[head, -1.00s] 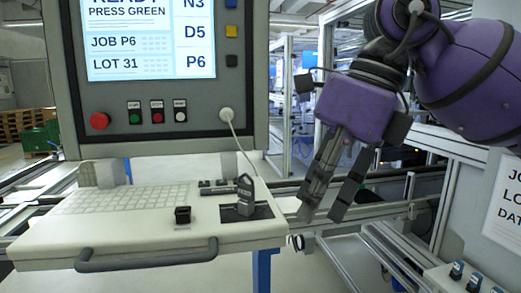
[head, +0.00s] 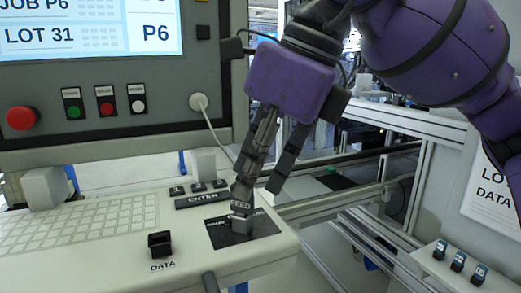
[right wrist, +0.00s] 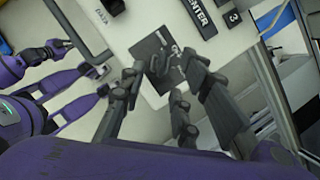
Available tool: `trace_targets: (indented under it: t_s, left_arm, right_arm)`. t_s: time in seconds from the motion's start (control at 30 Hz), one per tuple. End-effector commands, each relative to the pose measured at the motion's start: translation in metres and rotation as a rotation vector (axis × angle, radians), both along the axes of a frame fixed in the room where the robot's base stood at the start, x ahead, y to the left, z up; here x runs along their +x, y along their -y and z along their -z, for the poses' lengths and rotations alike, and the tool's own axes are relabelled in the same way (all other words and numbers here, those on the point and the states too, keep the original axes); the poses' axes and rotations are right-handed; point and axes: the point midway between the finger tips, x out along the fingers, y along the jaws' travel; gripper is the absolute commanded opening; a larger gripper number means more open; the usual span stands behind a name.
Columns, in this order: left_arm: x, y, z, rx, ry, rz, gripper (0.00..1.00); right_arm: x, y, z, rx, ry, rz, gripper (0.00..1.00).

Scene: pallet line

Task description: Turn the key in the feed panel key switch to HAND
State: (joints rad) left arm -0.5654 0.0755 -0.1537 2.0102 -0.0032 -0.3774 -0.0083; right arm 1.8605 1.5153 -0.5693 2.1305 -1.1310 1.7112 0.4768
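My right gripper (head: 257,197) is over the black plate (head: 225,240) on the console's right side. Its two fingers are apart. The left finger is in front of or beside a small dark labelled item with a grey block (head: 242,226) on that plate; I cannot tell whether they touch. In the right wrist view the fingers (right wrist: 180,85) are spread near the same plate (right wrist: 148,50). My left gripper (right wrist: 75,100) shows at that view's left edge; its opening is unclear. No key or HAND mark is readable. Several small dark and blue switches (head: 458,262) sit at lower right.
The console keyboard (head: 80,225) and the DATA socket (head: 160,243) are left of the plate. A screen panel with a red button (head: 21,118) and a hanging white cable (head: 205,115) stands behind. Metal rails (head: 335,200) run at right.

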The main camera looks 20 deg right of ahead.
Motion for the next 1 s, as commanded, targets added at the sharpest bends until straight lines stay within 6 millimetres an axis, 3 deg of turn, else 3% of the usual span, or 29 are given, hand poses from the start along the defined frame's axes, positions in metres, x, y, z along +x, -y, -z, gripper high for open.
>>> trace_targets:
  t_s: [0.2,0.57,0.8,1.0]
  left_arm:
    - [0.004,0.001,0.000,0.000,0.009,0.002,0.00]
    - [0.012,0.002,-0.003,-0.002,0.023,0.004,0.00]
    - [0.010,0.001,-0.003,0.000,0.020,0.003,0.00]
    - [0.009,0.001,-0.002,0.000,0.017,0.003,0.00]
  right_arm:
    - [0.007,-0.007,0.024,0.000,-0.002,0.001,0.30]
    - [0.009,-0.008,0.030,0.001,-0.001,0.001,0.30]
    - [0.009,-0.008,0.029,0.001,-0.001,0.001,0.01]
    - [0.009,-0.008,0.029,0.001,-0.001,-0.002,0.00]
